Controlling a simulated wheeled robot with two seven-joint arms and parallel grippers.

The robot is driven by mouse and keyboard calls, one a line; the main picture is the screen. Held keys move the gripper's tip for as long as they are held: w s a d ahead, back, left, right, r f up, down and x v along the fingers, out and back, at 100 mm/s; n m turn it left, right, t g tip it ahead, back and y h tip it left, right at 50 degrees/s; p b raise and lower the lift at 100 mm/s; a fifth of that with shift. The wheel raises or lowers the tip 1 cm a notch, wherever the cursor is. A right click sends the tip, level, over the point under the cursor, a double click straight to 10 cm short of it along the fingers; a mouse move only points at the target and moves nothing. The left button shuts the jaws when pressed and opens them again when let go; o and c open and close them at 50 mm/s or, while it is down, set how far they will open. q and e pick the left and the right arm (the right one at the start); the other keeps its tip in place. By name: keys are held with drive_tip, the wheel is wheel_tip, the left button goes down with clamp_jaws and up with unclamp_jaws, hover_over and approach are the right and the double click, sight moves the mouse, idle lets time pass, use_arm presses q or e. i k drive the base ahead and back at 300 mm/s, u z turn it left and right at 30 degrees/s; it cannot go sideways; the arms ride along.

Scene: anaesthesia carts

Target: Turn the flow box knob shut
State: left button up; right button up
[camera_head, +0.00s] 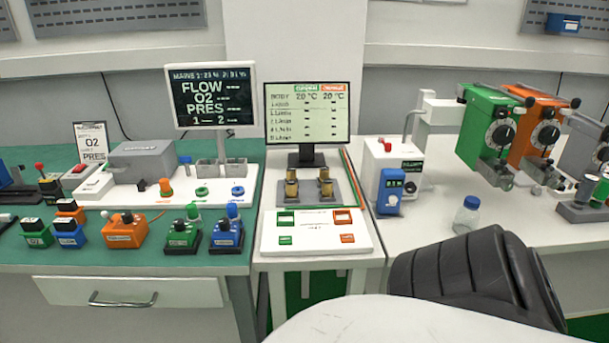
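I cannot tell for sure which unit is the flow box. On the white base at left, a grey box (143,161) has a small orange knob (165,187) at its front right. The turn position of either knob is too small to read. Neither of my grippers is in view. A dark ribbed part and a white part at bottom right look like my own arm, and they hide the front of the right bench.
Several small coloured boxes, including an orange one (125,230), line the green left bench. Two screens (213,96) (307,113) stand behind. Green (487,130) and orange (537,133) dial units hang at right. A glass jar (466,215) stands near the dark ribbed part.

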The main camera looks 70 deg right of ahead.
sight(410, 188)
drive_tip(key=u, duration=0.45)
drive_tip(key=k, duration=1.1)
drive_tip(key=z, duration=1.3)
